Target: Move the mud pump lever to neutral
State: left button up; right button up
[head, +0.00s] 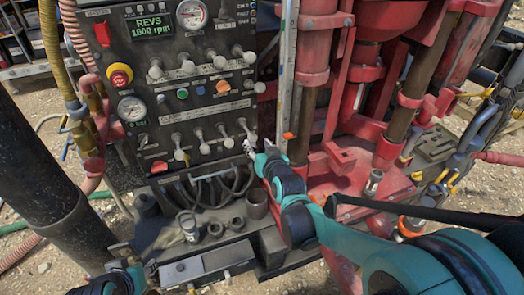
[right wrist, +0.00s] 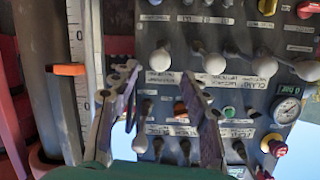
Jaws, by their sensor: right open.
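The control panel (head: 190,105) carries two rows of levers with pale round knobs. I cannot read which label names the mud pump lever. My right gripper (head: 255,150) is open at the right end of the lower row, by the rightmost knob (head: 251,137). In the right wrist view the panel appears upside down. The open fingers of my right gripper (right wrist: 160,76) stand either side of a white knob (right wrist: 160,60), with no visible grip on it.
A red emergency button (head: 120,75), gauges and a green display (head: 162,26) are on the panel. A ruler-like post (head: 287,75) and red rig columns (head: 315,55) stand close on the right. Cups and a can (head: 188,226) sit on the ledge below.

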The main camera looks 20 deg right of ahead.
jog(key=v, duration=0.4)
jog(key=shift+s, duration=0.2)
dwell(0.3)
jog(key=s+a+f+n+g+b, duration=0.2)
jog(key=s+f+g+b, duration=0.5)
jog(key=s+f+b, duration=0.8)
jog(key=s+f, duration=0.6)
jog(key=f, duration=0.2)
jog(key=shift+a+f+g, duration=0.15)
jog(key=shift+a+g, duration=0.25)
dwell(1.1)
